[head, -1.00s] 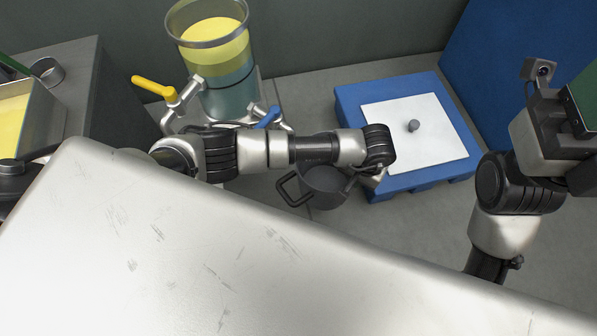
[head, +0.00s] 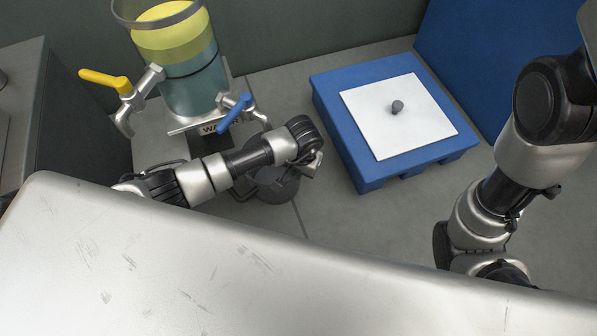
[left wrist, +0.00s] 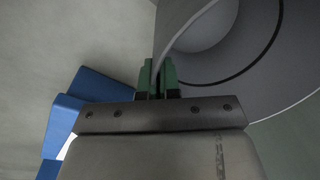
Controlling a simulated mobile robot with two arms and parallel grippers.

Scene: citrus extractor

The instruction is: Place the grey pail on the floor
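The grey pail (head: 277,187) is in the middle of the head view, partly hidden behind my left arm, between the tank and the blue pallet. In the left wrist view the pail (left wrist: 235,45) fills the upper right. The green fingertips of my left gripper (left wrist: 158,76) are closed on its thin edge; I cannot tell rim from handle. In the head view my left gripper (head: 312,166) is at the pail's right side. I cannot tell whether the pail's base touches the floor (head: 345,225). My right arm is at the right edge, its gripper not discernible.
A tank (head: 188,75) with a yellow tap (head: 105,80) and a blue tap (head: 235,111) stands behind the pail. The blue pallet (head: 362,168) with a white sheet (head: 430,118) lies to the right. Bare floor shows between the pail and the pallet.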

